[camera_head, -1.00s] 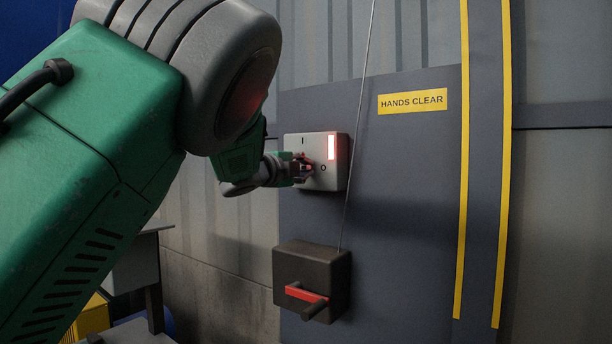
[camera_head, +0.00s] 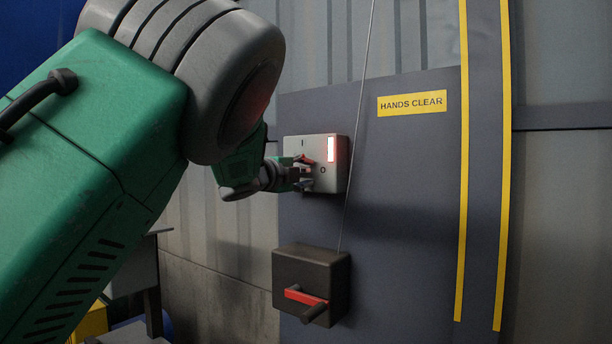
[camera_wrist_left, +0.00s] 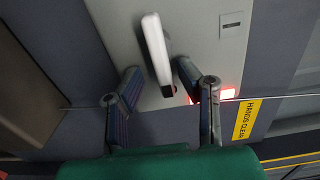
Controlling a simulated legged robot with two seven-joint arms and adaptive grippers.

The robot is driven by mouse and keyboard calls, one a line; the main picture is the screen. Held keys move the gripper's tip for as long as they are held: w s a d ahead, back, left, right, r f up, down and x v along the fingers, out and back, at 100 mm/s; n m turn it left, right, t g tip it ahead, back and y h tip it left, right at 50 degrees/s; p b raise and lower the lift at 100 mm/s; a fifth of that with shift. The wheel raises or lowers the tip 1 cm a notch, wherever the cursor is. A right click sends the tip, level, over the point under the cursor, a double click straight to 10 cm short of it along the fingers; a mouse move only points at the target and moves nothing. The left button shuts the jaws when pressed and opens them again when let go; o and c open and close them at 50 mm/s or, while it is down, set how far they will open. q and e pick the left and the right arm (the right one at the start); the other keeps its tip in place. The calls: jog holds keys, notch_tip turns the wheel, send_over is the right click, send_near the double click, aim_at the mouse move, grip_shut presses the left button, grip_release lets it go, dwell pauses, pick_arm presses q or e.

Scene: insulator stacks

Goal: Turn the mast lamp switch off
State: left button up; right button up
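The mast lamp switch is a light grey box (camera_head: 338,178) on the dark panel, with I and O marks and a lit lamp strip (camera_head: 331,149) at its upper right. In the left wrist view the lever (camera_wrist_left: 158,50) stands between the two fingers of the left gripper (camera_wrist_left: 158,75). The fingers are apart, with a gap on the left side; I cannot tell whether the right finger touches the lever. My right gripper is not in view.
A dark box (camera_head: 318,267) with a red-barred handle (camera_head: 305,296) is mounted below the switch. A thin cable (camera_head: 361,100) runs down past the switch's right side. A yellow HANDS CLEAR sign (camera_head: 412,103) is at the upper right. The panel right of the boxes is bare.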

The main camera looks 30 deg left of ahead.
pick_arm(q)
jog(key=s, duration=1.2)
jog(key=shift+a, duration=0.45)
jog(key=shift+w+f, duration=0.1)
notch_tip(320, 180, down, 22)
jog(key=w+d+n+g+y, duration=0.1)
jog(key=w+n+g, duration=0.1)
jog(key=n+g, duration=0.25)
jog(key=s+d+f+n+g, duration=0.1)
jog(key=s+f+n, duration=0.2)
jog(key=f, duration=0.6)
jog(key=s+d+f+n+g, duration=0.2)
jog(key=s+f, duration=0.2)
jog(key=f, duration=0.5)
jog(key=s+d+f+n+g, duration=0.3)
jog(key=s+f+n+g, duration=0.15)
jog(key=s+f, duration=0.9)
jog(key=s+d+f+n+g, duration=0.2)
jog(key=s+f, duration=0.3)
jog(key=s, duration=0.4)
jog(key=s+d+f+n+g, duration=0.2)
jog(key=s+d+f+g, duration=0.1)
jog(key=s, duration=0.6)
notch_tip(320, 180, down, 2)
jog(key=shift+s+d, duration=0.15)
jog(key=shift+d, duration=0.35)
